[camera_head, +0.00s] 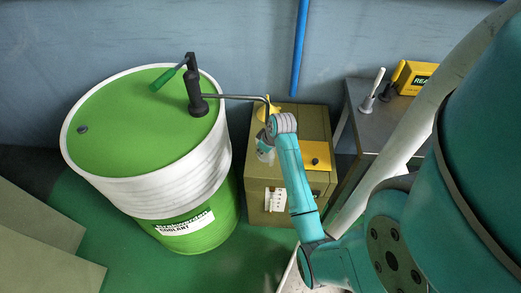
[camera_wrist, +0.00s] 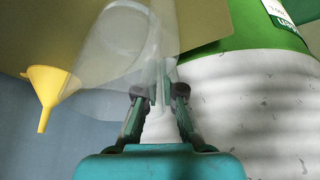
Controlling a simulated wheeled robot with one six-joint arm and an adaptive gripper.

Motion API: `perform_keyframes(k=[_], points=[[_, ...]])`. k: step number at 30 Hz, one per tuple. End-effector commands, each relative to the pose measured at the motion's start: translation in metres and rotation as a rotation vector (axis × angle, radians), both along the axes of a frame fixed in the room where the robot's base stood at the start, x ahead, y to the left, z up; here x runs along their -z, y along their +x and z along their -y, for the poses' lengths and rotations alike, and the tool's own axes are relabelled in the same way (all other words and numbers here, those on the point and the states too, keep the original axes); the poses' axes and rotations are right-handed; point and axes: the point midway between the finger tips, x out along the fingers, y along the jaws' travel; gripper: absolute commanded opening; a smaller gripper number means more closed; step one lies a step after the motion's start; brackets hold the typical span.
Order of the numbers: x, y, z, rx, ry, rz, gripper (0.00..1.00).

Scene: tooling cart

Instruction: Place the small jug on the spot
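The small jug (camera_wrist: 118,40) is clear and see-through. In the wrist view it is in front of my gripper (camera_wrist: 160,95), whose two fingers are closed around its handle. In the head view the jug (camera_head: 265,150) shows as a pale clear shape just left of my wrist, over the left part of the olive cabinet (camera_head: 258,178). My fingertips are hidden by the wrist there. A yellow square patch (camera_head: 318,150) lies on the cabinet's right side. I cannot tell whether this is the spot, or whether the jug touches the cabinet.
A yellow funnel (camera_head: 267,106) is at the cabinet's back left; it also shows in the wrist view (camera_wrist: 46,88). A green and white coolant drum (camera_head: 150,130) with a dark hand pump (camera_head: 194,85) stands left, its spout reaching toward my wrist. A grey table (camera_head: 385,130) stands right.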

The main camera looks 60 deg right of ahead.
Motion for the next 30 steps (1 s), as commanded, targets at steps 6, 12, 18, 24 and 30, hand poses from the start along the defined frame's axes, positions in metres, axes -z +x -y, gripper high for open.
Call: perform_keyframes(k=[6,12,18,24,30], points=[[0.000,0.000,0.000,0.000,0.001,-0.001,0.31],[-0.001,0.000,0.000,0.000,0.000,0.000,0.31],[-0.019,-0.006,-0.001,0.001,-0.002,0.002,0.31],[-0.057,-0.020,-0.005,0.001,-0.002,0.003,0.31],[-0.090,-0.034,-0.009,0.000,-0.001,0.002,0.31]])
